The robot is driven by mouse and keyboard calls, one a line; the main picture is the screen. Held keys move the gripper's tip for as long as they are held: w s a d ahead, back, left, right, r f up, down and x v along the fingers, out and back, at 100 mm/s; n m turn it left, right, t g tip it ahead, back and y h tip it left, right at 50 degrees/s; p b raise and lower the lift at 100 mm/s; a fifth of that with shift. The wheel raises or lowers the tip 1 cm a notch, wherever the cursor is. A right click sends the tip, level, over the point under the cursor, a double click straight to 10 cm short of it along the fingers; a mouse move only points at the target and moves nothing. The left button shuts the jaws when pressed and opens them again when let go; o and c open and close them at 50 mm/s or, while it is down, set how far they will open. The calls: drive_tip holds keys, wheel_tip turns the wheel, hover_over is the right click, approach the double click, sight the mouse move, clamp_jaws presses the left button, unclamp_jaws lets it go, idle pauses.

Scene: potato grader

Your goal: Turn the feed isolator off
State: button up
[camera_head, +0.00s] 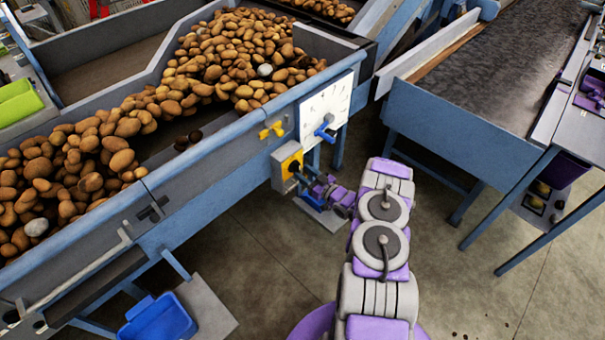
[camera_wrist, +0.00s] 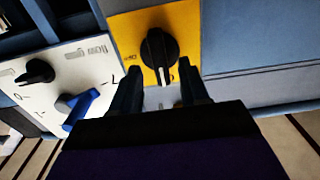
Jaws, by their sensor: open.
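The feed isolator is a black rotary knob (camera_wrist: 159,52) on a yellow plate (camera_wrist: 190,24), fixed to the side of the blue potato hopper. In the head view the yellow plate (camera_head: 291,160) is on a grey box, and my arm's end partly covers its front. In the wrist view the knob's white mark points down toward my gripper. My gripper (camera_wrist: 160,90) is open, its two dark fingers just below the knob, one on each side. I cannot tell whether they touch it.
A white dial panel (camera_head: 325,108) with a blue lever (camera_head: 325,132) sits beside the isolator. A yellow wing handle (camera_head: 271,130) is on the hopper wall. A blue bin (camera_head: 158,318) stands below left. A blue-framed conveyor (camera_head: 470,115) stands right, with open floor between.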

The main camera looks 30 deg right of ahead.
drive_tip(key=shift+x, duration=0.9)
clamp_jaws()
